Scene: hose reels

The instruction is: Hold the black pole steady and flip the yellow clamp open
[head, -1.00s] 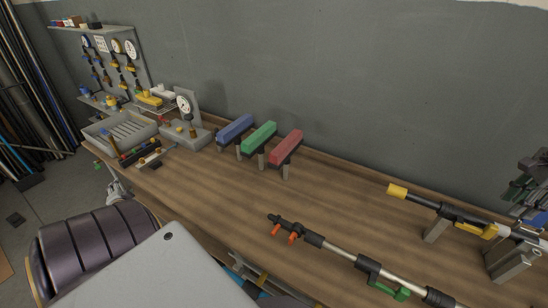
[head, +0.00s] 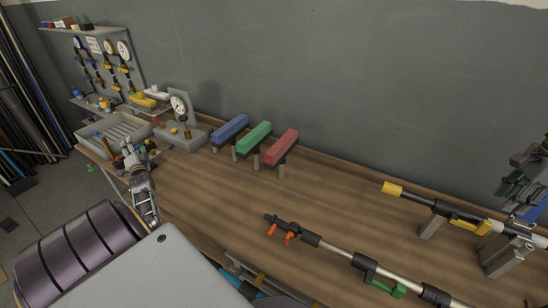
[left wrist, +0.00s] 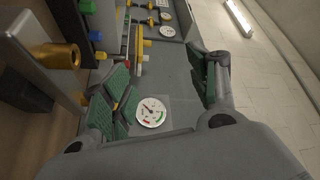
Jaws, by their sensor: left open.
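The black pole (head: 428,203) lies across grey stands at the right of the workbench, with a yellow end at its left. The yellow clamp (head: 468,226) sits along its side and looks closed flat, though it is small. My left gripper (head: 128,150) is far from the pole, over the bench's left end near the grey tray. In the left wrist view its green-padded fingers (left wrist: 160,85) are apart with nothing between them. My right gripper (head: 515,186) seems to be the dark shape with green pads at the right edge, above the pole's right part; its jaws are unclear.
A second pole (head: 335,248) with orange levers and a green clamp (head: 384,284) lies in front. Blue (head: 230,127), green (head: 254,137) and red (head: 281,147) blocks stand on posts. A gauge box (head: 182,135) and a grey tray (head: 88,134) are at left. The middle bench is clear.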

